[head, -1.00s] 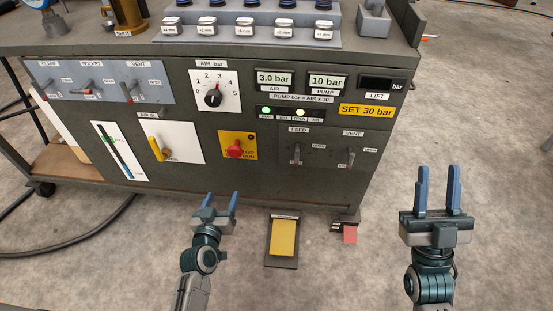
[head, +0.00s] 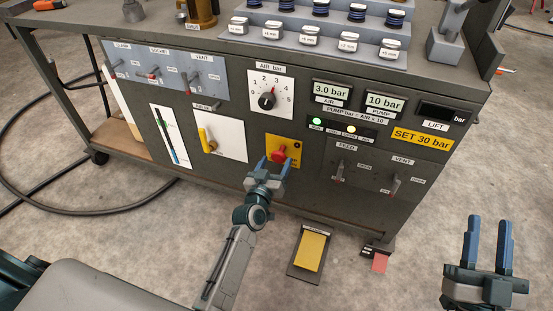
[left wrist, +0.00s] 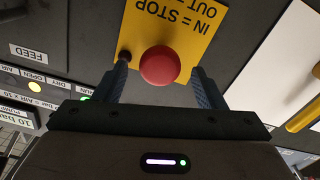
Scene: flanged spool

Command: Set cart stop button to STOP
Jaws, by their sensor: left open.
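The red mushroom stop button (head: 279,155) sits on a yellow plate (head: 293,144) on the front of the dark cart. In the left wrist view the red button (left wrist: 160,66) shows between my left fingers, and its yellow plate (left wrist: 190,22) reads "IN = STOP" and "OUT". My left gripper (head: 269,167) is open just in front of the button, with a finger on either side of it in the picture. I cannot tell whether it touches the button. My right gripper (head: 487,243) is open and empty, out to the right over the floor.
A yellow-handled AIR IN valve (head: 208,142) is left of the button. FEED (head: 341,167) and VENT (head: 394,184) levers are to the right. A yellow foot pedal (head: 311,251) stands on the floor below. The AIR dial (head: 267,101) is above. The floor in front is mostly clear.

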